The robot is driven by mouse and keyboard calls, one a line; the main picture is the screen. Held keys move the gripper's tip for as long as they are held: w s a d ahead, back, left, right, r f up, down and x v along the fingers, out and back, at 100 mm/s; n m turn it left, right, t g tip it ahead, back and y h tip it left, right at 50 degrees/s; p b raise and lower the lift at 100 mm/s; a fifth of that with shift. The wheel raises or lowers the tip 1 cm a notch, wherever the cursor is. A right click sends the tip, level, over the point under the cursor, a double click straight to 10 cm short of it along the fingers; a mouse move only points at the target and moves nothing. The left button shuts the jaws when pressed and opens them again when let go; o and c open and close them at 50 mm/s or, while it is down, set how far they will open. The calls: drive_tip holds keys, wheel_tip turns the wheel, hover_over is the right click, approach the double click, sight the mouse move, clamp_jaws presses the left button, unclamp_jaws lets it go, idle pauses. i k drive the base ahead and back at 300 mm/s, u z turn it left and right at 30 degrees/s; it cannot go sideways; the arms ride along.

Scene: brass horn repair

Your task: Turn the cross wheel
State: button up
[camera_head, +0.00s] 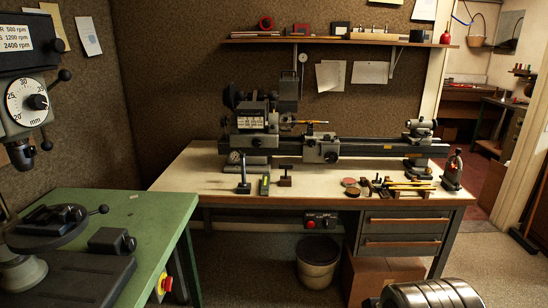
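A grey lathe stands on the pale top of the workbench (195,172) in the middle of the view. Its carriage (320,148) sits on the bed right of the headstock (253,122). A small round wheel (331,156) shows on the carriage's front and looks like the cross wheel, but it is too small to be sure or to tell its angle. A brass-coloured piece (312,122) lies above the carriage. My gripper is not in view, and nothing is seen touching the wheel.
A green table (150,225) with a drill press (28,85) is at left. A bucket (318,262) stands under the bench. A shelf (340,40) hangs above. Floor between green table and bench is open.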

sight(311, 143)
drive_tip(key=u, duration=0.2)
drive_tip(key=i, duration=2.95)
drive_tip(key=u, duration=0.2)
